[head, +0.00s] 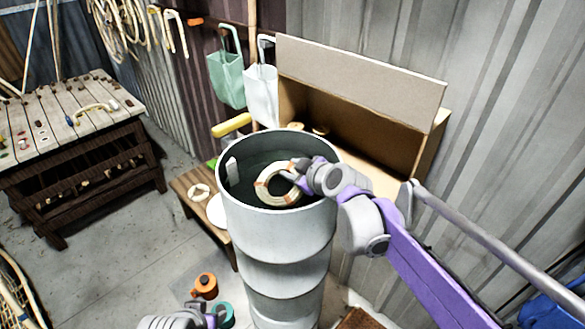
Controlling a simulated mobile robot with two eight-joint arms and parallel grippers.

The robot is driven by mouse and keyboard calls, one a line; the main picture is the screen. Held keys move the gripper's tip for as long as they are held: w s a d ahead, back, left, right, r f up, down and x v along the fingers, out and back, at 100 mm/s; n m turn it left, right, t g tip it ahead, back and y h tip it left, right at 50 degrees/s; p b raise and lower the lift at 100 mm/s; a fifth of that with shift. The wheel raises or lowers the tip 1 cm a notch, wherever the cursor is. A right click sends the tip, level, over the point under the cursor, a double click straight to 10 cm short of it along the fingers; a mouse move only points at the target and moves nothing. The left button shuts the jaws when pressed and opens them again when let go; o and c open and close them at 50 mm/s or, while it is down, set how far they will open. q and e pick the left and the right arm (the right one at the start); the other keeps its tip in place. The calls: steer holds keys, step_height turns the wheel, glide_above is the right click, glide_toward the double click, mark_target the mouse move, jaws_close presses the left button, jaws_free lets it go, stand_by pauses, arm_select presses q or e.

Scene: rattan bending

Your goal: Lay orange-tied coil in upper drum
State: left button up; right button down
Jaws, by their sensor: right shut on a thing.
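The orange-tied coil (264,191), a pale ring with orange ties, is inside the mouth of the upper drum (277,222). My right gripper (290,178) reaches over the drum's right rim and is shut on the coil's right side. I cannot tell whether the coil touches the drum's inside. The upper drum is a grey cylinder, open at the top, at the head of a stack. My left gripper (215,318) shows only partly at the bottom edge; its fingers are not clear.
An orange container (205,285) and a teal one (224,314) are near my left gripper. A slatted worktable (62,118) stands far left; floor between is clear.

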steer(key=shift+s+f, duration=0.15)
steer(key=shift+f, duration=0.2)
arm_select(q)
steer(key=shift+s+f, duration=0.1)
steer(key=shift+f, duration=0.1)
arm_select(e)
steer(key=shift+c, duration=2.4)
jaws_free()
steer(key=shift+s+a+f, duration=0.1)
steer(key=shift+f, duration=0.05)
steer(key=shift+r, duration=0.45)
steer(key=v, duration=0.4)
steer(key=shift+d+r+p, duration=0.25)
steer(key=shift+r+p, duration=0.05)
steer(key=shift+r, duration=0.3)
arm_select(q)
steer(key=shift+w+r, duration=0.65)
steer(key=shift+r, duration=0.25)
arm_select(e)
steer(key=v, duration=0.7)
